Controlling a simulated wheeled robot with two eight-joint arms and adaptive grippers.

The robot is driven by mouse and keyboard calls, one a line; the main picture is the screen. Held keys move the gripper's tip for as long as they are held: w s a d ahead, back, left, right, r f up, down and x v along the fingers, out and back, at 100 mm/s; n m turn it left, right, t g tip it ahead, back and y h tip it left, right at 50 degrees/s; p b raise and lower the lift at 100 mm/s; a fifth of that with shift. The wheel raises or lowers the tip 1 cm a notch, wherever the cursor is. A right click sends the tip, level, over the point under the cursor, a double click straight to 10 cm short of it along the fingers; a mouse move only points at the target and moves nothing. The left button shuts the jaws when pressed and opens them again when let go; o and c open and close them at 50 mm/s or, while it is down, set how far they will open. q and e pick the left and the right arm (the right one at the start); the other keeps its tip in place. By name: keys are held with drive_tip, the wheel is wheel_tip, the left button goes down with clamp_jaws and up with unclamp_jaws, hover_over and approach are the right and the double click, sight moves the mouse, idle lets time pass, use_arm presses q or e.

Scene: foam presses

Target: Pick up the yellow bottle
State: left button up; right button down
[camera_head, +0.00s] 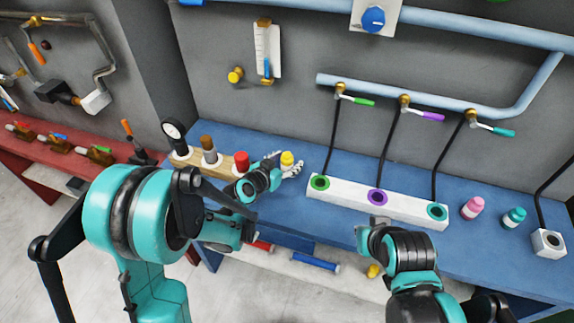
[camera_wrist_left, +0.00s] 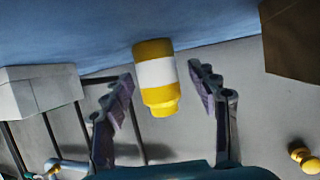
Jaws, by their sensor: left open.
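The yellow bottle (camera_head: 287,159) stands on the blue bench, near the right end of a wooden rack. In the left wrist view the yellow bottle (camera_wrist_left: 156,78) has a white band and sits between the two fingers. My left gripper (camera_head: 284,167) is open around the bottle, and it shows in the left wrist view (camera_wrist_left: 164,90) with a gap on each side of the bottle. My right arm comes in at the lower right; its gripper's fingers cannot be made out.
A wooden rack (camera_head: 221,166) with a red bottle (camera_head: 241,162) is left of the yellow bottle. A white block (camera_head: 345,200) with green, purple and teal ports stands right of it. Pink (camera_head: 473,207) and teal (camera_head: 514,218) bottles stand farther right.

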use_arm(q)
drive_tip(key=shift+r, duration=0.1)
drive_tip(key=c, duration=1.3)
drive_tip(key=shift+o, duration=0.2)
